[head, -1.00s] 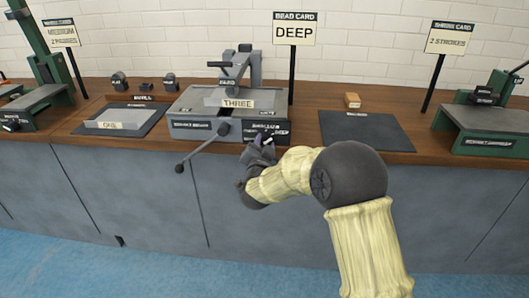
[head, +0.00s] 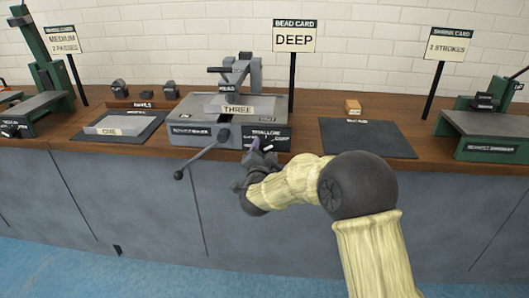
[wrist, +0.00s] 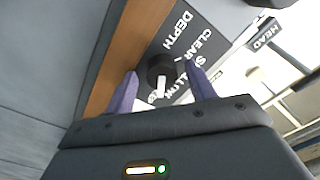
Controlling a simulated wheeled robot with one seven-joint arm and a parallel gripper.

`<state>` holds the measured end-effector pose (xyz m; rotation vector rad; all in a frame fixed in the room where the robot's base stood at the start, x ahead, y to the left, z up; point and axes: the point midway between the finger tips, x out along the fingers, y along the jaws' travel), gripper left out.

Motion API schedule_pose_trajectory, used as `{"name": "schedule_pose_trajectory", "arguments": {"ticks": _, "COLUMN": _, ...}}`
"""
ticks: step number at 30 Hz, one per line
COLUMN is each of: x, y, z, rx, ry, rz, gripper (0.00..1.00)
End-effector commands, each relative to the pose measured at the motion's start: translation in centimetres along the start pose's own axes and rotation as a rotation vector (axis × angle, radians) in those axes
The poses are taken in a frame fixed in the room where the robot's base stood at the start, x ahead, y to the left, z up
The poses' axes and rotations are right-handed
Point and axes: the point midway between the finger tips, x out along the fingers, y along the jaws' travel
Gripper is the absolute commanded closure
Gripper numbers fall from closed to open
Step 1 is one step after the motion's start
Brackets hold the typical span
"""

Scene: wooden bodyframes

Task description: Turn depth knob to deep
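The depth knob (wrist: 160,70) is dark and round with a white pointer bar, in the middle of the wrist view. Its bar points down the picture, toward my gripper's body. It sits by a black label plate (wrist: 187,42) reading "DEPTH", "CLEAR" and a partly hidden line starting with "S". My gripper (wrist: 160,80) has purple fingers, spread one on each side of the knob, with a gap visible at least on the right. In the head view my gripper (head: 262,146) is at the front right of the grey bead machine (head: 198,133), hiding the knob there.
A bead card (head: 294,38) reading "DEEP" stands behind the machine. A lever with a ball end (head: 179,174) juts out front left of the machine.

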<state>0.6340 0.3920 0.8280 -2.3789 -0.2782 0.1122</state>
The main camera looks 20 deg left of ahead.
Motion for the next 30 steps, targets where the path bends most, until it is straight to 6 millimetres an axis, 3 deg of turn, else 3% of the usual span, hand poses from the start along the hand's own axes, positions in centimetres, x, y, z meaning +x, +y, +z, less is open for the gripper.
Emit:
{"name": "schedule_pose_trajectory", "arguments": {"ticks": 8, "x": -0.1, "y": -0.1, "z": 0.0, "rx": -0.001, "ry": -0.001, "rz": -0.002, "gripper": 0.45}}
{"name": "schedule_pose_trajectory", "arguments": {"ticks": 14, "x": -1.6, "y": -0.2, "z": 0.1, "rx": -0.002, "ry": -0.003, "rz": -0.002, "gripper": 0.45}}
{"name": "schedule_pose_trajectory", "arguments": {"ticks": 30, "x": -11.3, "y": -0.2, "z": 0.0, "rx": -0.002, "ry": -0.003, "rz": -0.003, "gripper": 0.45}}
